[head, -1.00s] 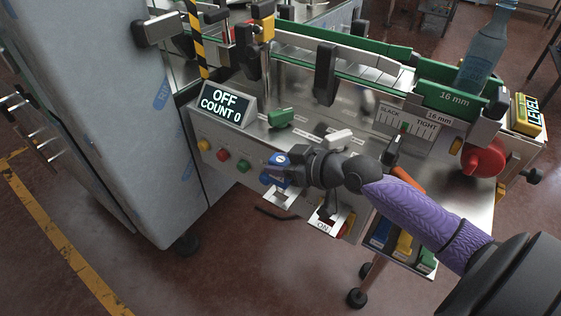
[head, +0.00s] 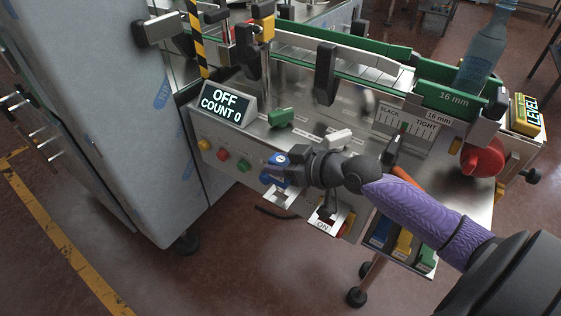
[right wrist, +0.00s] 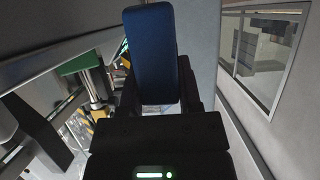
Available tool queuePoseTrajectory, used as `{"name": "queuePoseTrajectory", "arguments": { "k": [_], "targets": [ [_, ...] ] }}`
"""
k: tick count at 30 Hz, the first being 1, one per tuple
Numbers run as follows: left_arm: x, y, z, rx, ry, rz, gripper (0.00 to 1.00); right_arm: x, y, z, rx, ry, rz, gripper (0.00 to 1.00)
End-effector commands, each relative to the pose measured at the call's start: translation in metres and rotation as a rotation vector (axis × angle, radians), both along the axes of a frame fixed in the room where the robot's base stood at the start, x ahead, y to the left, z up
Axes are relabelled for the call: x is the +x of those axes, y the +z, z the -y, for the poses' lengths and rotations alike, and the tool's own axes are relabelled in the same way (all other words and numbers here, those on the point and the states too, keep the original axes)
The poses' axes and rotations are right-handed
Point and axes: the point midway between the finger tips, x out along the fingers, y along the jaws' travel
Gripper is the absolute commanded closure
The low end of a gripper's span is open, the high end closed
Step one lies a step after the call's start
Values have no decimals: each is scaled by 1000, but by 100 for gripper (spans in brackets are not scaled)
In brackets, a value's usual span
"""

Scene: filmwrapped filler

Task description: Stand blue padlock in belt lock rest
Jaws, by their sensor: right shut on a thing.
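The blue padlock (head: 274,170) shows in the head view at the front edge of the machine, just left of my right gripper (head: 290,166). My right gripper is shut on it. In the right wrist view the padlock (right wrist: 154,52) is a blue block standing out from between the dark fingers (right wrist: 160,100). A small metal bracket (head: 280,197) juts from the front panel just below the padlock; I cannot tell whether they touch. A second bracket (head: 328,228) marked ON is to its right. Which one is the belt lock rest I cannot tell. My left gripper is not in view.
A display (head: 228,104) reads OFF, COUNT 0. Coloured buttons (head: 223,154) line the front panel. A grey cabinet (head: 110,110) stands at the left. A bottle (head: 484,48) stands behind.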

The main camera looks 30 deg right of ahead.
Motion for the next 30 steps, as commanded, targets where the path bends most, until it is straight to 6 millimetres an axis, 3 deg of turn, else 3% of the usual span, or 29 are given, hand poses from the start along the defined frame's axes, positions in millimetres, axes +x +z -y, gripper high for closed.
{"name": "queuePoseTrajectory", "arguments": {
  "k": [30],
  "targets": [
    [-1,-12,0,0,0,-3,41,0,-16,0,0,0,0,100]
  ]
}}
